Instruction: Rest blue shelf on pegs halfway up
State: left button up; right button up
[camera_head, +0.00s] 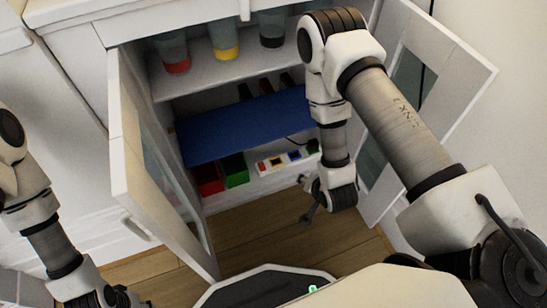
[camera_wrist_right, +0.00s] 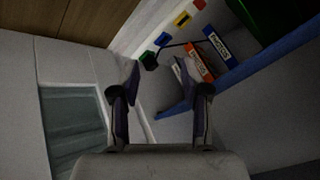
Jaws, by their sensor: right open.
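The blue shelf (camera_head: 240,128) lies across the inside of the open white cabinet, below the upper white shelf. Its front edge runs roughly parallel to that shelf. My right arm hides its right end in the head view, and no pegs can be made out. In the right wrist view the blue shelf (camera_wrist_right: 262,66) runs diagonally, its near end close to the right finger. My right gripper (camera_wrist_right: 167,85) is open with nothing between its fingers; in the head view it hangs at the cabinet's right front. My left gripper (camera_head: 122,297) is at the lower left, mostly cut off.
The left cabinet door (camera_head: 150,165) and right door (camera_head: 450,65) stand open. Several jars, one with a yellow base (camera_head: 227,45), stand on the upper shelf. A red box (camera_head: 208,180), a green box (camera_head: 234,170) and a white strip (camera_head: 270,164) with coloured parts sit below.

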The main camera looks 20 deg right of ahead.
aim_at(264, 139)
jog(key=w+a+r+m+t, duration=0.1)
jog(key=w+r+m+t, duration=0.15)
jog(key=w, duration=0.25)
jog(key=w+r+m+t+p, duration=0.1)
jog(key=w+m+t, duration=0.2)
jog(key=w+t, duration=0.1)
jog(key=w+a+r+m+t, duration=0.1)
jog(key=w+r+m+t, duration=0.15)
jog(key=w, duration=0.25)
jog(key=s+a+f+t, duration=0.2)
jog(key=s+a+f, duration=0.2)
jog(key=f, duration=0.3)
jog(key=shift+m+y, duration=0.3)
jog(key=shift+m, duration=0.1)
jog(key=w+b, duration=0.2)
jog(key=w, duration=0.3)
jog(key=w+b, duration=0.2)
jog(key=w, duration=0.2)
jog(key=shift+w+a+b, duration=0.2)
jog(key=shift+w+b, duration=0.15)
jog(key=shift+w+r, duration=0.1)
jog(key=shift+w, duration=0.65)
